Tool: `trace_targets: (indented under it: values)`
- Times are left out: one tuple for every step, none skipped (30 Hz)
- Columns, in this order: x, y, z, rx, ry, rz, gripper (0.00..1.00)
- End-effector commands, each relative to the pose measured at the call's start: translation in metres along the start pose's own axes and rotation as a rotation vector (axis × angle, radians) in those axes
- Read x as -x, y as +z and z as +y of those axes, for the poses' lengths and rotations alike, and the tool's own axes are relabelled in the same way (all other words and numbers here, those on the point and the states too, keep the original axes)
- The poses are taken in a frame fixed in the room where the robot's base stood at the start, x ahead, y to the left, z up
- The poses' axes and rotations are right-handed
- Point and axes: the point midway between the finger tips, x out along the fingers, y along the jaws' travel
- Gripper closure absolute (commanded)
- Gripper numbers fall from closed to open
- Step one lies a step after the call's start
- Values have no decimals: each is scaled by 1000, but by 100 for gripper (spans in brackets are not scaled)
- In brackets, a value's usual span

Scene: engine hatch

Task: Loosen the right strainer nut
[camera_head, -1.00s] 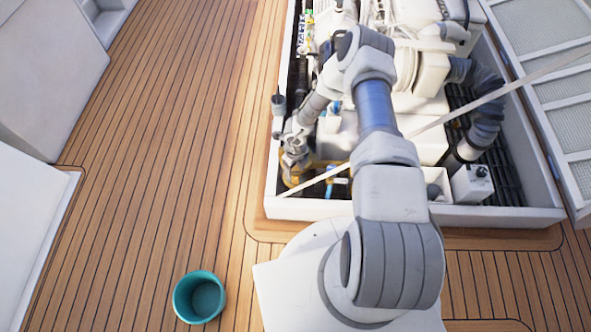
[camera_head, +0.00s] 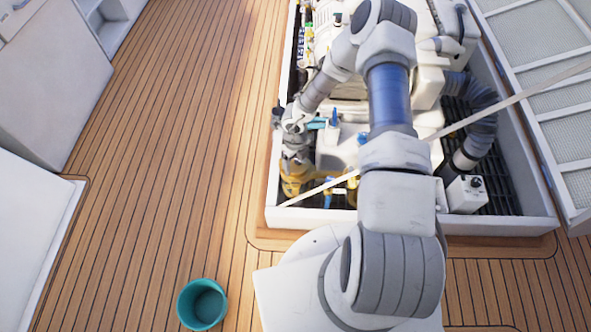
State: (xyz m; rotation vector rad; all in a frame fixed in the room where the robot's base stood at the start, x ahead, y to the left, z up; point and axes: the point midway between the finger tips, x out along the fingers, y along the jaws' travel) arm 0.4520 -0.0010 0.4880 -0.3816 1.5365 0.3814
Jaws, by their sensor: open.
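A yellow-bronze fitting (camera_head: 296,186), which looks like a strainer top, sits in the near left corner of the engine hatch. My gripper (camera_head: 296,167) points down right above it. It is open, but its fingertips are small, and I cannot tell whether they touch or surround the fitting. A second yellow-bronze part (camera_head: 352,190) shows to the right, partly hidden by my arm. I cannot make out a separate nut on either, nor be sure which one is the right strainer.
The white hatch rim (camera_head: 500,222) surrounds the engine bay. A teal bucket (camera_head: 202,304) is on clear deck.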

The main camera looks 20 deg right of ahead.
Motion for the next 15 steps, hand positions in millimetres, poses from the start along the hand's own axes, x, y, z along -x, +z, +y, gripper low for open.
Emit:
trace_targets:
  values:
    - [15,0,-1,-1,-2,-1,23]
    - [20,0,-1,-1,-2,-1,23]
    - [26,0,0,0,-1,0,23]
    - [31,0,0,0,-1,-1,23]
    - [35,0,0,0,-1,-1,23]
    - [39,0,0,0,-1,-1,23]
    - [41,0,0,0,0,0,23]
    - [43,0,0,0,0,0,23]
    - [45,0,0,0,0,0,23]
    - [46,0,0,0,0,0,23]
    - [47,0,0,0,0,0,23]
    - [48,0,0,0,0,0,23]
    - [48,0,0,0,0,0,23]
    - [48,0,0,0,0,0,23]
    - [48,0,0,0,0,0,23]
